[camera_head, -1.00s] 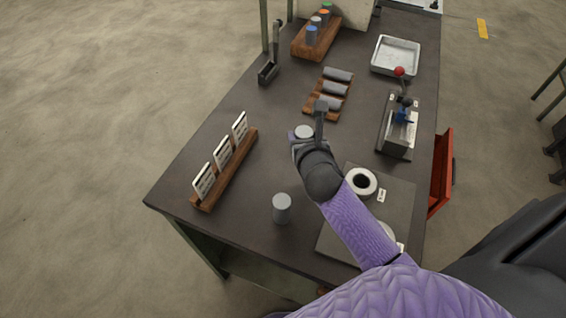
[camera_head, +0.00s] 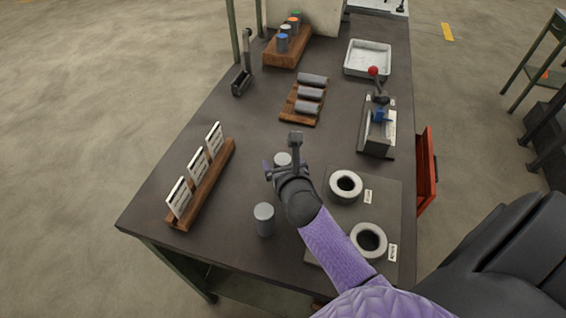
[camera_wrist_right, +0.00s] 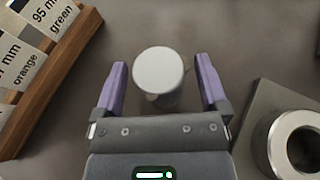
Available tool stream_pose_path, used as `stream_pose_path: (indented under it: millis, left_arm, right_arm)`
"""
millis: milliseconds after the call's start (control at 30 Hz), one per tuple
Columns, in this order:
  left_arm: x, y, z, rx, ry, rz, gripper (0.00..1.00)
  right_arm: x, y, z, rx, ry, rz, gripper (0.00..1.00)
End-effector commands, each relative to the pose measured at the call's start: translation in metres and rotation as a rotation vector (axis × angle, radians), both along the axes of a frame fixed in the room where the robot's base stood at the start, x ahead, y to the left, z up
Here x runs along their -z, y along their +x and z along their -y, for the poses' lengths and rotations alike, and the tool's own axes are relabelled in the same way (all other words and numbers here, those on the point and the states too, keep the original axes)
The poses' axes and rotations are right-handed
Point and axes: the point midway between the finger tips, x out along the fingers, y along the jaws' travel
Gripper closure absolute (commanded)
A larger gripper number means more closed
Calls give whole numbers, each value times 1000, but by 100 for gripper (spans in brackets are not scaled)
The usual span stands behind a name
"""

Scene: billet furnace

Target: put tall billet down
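A grey cylindrical billet (camera_head: 283,158) stands at my right gripper, partly hidden by it in the head view. In the right wrist view its pale round top (camera_wrist_right: 158,70) lies between the two purple fingers. My right gripper (camera_wrist_right: 161,85) is open, with a gap on both sides of the billet. It also shows in the head view (camera_head: 279,166). A second grey billet (camera_head: 264,220) stands upright on the dark table, nearer to me. I cannot tell from their tops which is taller. My left gripper is not in view.
A wooden rack with label cards (camera_head: 203,190) stands to the left. Two pale rings (camera_head: 346,185) sit on a grey plate at the right. Beyond are a rack of lying billets (camera_head: 303,103), a lever device (camera_head: 377,135) and a metal tray (camera_head: 368,58). The table's left middle is clear.

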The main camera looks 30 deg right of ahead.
Motion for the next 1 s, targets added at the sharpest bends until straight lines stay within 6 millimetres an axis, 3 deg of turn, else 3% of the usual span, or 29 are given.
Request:
stream_pose_path:
  millis: [267,367,700,833,1000]
  left_arm:
    - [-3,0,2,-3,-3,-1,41]
    - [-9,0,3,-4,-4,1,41]
    - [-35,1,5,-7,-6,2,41]
    - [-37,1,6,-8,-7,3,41]
    - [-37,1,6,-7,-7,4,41]
  right_arm:
    - [-4,0,0,0,1,1,7]
    - [-10,-12,-4,-1,0,-1,7]
    - [-43,-86,-29,1,1,-3,7]
    - [-48,-101,-34,0,1,0,7]
    - [-50,-105,-35,0,0,1,7]
